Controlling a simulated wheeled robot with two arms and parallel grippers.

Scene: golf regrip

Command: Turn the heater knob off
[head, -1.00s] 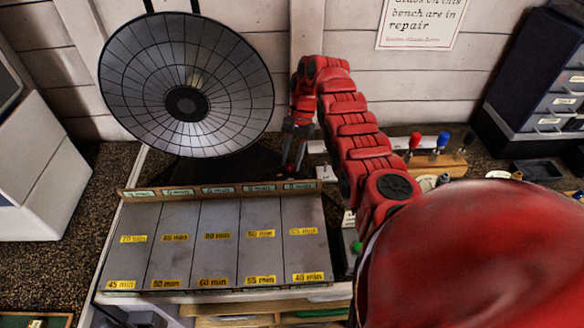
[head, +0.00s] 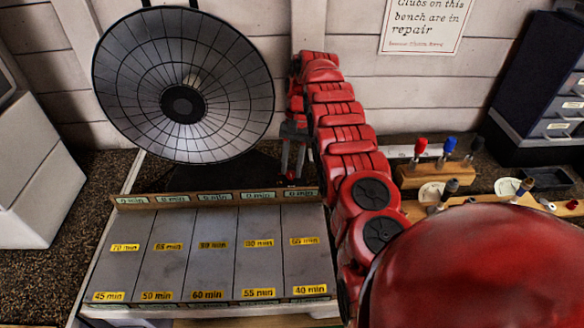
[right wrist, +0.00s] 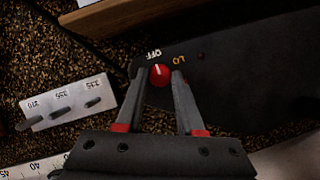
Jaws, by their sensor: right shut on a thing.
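The heater (head: 185,85) is a round, ribbed reflector dish on a dark base at the back of the bench. Its small red knob (right wrist: 160,77) has a white mark that points up in the right wrist view, close to the OFF label (right wrist: 154,54). The LO label (right wrist: 178,60) is just to its right. My right gripper (right wrist: 160,76) is shut on the knob, one finger on each side. In the head view my right gripper (head: 292,174) reaches down to the front right of the heater's base. My left gripper is not in view.
A dark indicator light (right wrist: 201,56) is near LO. A metal gauge plate (right wrist: 68,103) lies beside the base. A wooden tool block (head: 420,176) stands right.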

